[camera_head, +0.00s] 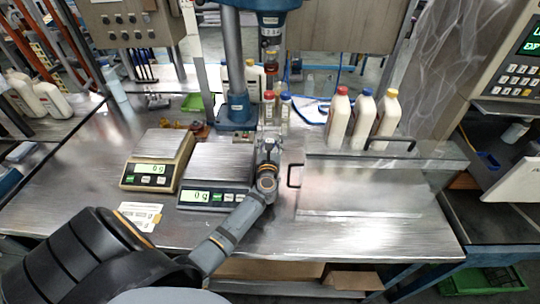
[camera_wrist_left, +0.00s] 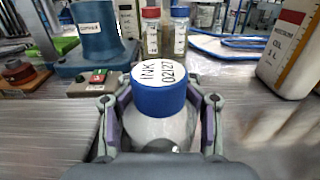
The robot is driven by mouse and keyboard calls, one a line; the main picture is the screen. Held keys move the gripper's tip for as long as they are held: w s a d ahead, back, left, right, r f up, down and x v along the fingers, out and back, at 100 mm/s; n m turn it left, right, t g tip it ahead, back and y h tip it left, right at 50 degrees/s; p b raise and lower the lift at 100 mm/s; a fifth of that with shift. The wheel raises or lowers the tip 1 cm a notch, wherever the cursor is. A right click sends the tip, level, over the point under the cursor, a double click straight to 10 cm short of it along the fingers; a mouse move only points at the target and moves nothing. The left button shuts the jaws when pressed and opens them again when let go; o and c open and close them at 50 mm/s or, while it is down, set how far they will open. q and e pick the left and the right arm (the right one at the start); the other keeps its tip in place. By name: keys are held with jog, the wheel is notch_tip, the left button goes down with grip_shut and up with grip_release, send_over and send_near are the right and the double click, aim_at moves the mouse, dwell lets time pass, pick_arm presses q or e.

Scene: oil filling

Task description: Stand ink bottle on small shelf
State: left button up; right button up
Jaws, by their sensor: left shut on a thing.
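The ink bottle (camera_wrist_left: 160,95) has a blue cap with a white label reading INK and a pale rounded body. It stands upright between the fingers of my left gripper (camera_wrist_left: 160,125), which is shut on it. In the head view my left gripper (camera_head: 268,165) is between the front scale and a clear-topped case, and it mostly hides the bottle. I cannot tell whether the bottle touches the table. The clear case (camera_head: 365,185) has black handles; I cannot tell whether it is the small shelf. My right gripper is not in view.
Two small bottles with red (camera_head: 268,108) and blue (camera_head: 285,108) caps stand behind the gripper. The blue press column (camera_head: 236,75) is at back left. Two scales, front (camera_head: 215,185) and left (camera_head: 157,160), flank the left. Large white bottles (camera_head: 362,122) stand at the right.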

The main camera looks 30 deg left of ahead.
pick_arm(q)
jog(key=shift+r, duration=0.1)
jog(key=shift+c, duration=0.2)
notch_tip(320, 180, up, 10)
jog(key=p, duration=0.3)
jog(key=shift+p, duration=0.35)
jog(key=shift+c, duration=0.2)
